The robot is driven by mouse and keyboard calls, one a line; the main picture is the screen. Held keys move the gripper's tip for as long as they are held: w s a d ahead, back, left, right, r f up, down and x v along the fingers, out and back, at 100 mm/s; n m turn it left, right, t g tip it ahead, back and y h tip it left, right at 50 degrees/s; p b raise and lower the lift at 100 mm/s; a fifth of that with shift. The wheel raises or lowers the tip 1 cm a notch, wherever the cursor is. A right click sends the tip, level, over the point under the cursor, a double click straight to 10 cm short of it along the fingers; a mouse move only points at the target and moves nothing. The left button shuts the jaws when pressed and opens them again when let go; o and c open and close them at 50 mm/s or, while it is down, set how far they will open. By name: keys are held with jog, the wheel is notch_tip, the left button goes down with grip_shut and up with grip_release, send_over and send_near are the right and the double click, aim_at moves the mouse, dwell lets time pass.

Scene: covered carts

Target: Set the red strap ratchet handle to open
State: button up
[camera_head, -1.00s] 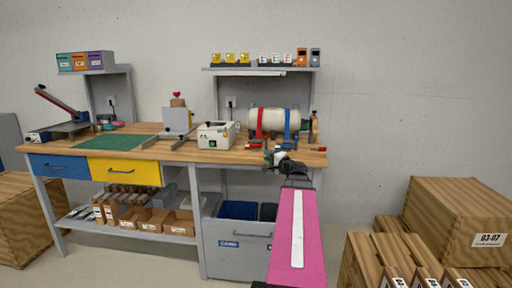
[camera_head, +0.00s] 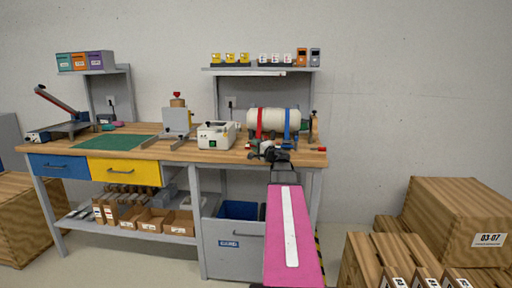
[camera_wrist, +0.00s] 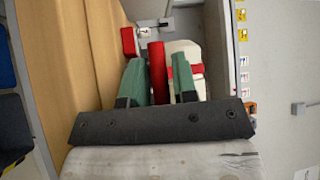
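A cream cylinder (camera_head: 273,120) lies on the right of the workbench with a red strap (camera_head: 259,123) and a blue strap (camera_head: 287,124) around it. In the wrist view, a long red bar (camera_wrist: 157,70), which looks like the red strap's ratchet handle, stands between the green fingers of my gripper (camera_wrist: 160,78). The fingers are apart; I cannot tell whether either touches the bar. The cylinder (camera_wrist: 183,54) shows behind with a piece of red strap (camera_wrist: 197,69). In the head view my gripper (camera_head: 262,148) is in front of the red strap and hides most of its ratchet.
A red block (camera_wrist: 128,42) is left of the bar in the wrist view. A white box (camera_head: 216,135) stands left of the cylinder. A small red item (camera_head: 318,149) lies at the bench's right end. Wooden crates (camera_head: 455,220) stand on the floor at right.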

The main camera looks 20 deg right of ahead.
grip_shut()
jog(key=shift+r, duration=0.15)
